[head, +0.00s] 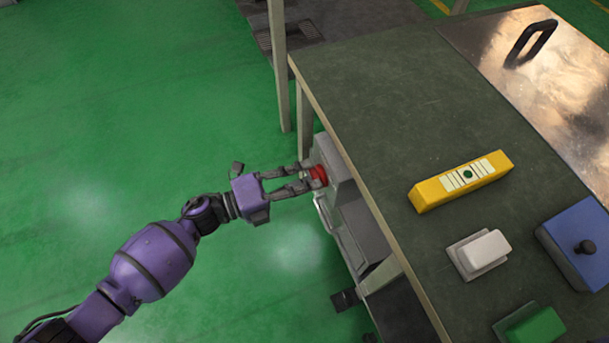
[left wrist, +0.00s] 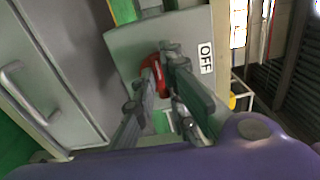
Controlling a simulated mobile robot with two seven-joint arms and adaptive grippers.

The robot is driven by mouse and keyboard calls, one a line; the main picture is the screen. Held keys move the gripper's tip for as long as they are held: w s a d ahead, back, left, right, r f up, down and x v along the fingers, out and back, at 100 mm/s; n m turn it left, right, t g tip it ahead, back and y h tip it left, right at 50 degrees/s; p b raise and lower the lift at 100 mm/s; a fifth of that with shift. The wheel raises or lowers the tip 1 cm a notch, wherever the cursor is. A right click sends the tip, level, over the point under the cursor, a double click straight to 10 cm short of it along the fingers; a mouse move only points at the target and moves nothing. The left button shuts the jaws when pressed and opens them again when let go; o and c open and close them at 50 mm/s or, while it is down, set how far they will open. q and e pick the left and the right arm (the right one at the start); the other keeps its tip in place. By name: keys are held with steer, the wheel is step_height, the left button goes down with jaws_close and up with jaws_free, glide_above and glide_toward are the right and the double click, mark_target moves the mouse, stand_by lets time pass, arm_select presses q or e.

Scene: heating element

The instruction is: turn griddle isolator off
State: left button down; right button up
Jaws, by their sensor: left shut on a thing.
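The griddle isolator is a grey box (head: 338,165) on the side of the bench, with a red rotary knob (head: 318,175) on its face. In the left wrist view the isolator box (left wrist: 130,48) shows a white label reading OFF (left wrist: 206,58) to the right of the red knob (left wrist: 150,66). My left gripper (head: 306,180) reaches in from the left and is shut on the red knob; its fingers (left wrist: 162,75) sit on either side of the knob and partly hide it. My right gripper is not in view.
The dark bench top (head: 390,110) holds a yellow bar (head: 425,196), a white block (head: 484,250), a blue box (head: 567,235) and a green block (head: 535,328). A metal lid with a black handle (head: 530,42) lies at the back right. The green floor (head: 120,110) to the left is clear.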

arm_select(q)
steer(key=shift+n, duration=0.3)
steer(key=c, duration=1.8)
jaws_free()
steer(key=v, duration=1.2)
steer(key=shift+s+f, duration=0.1)
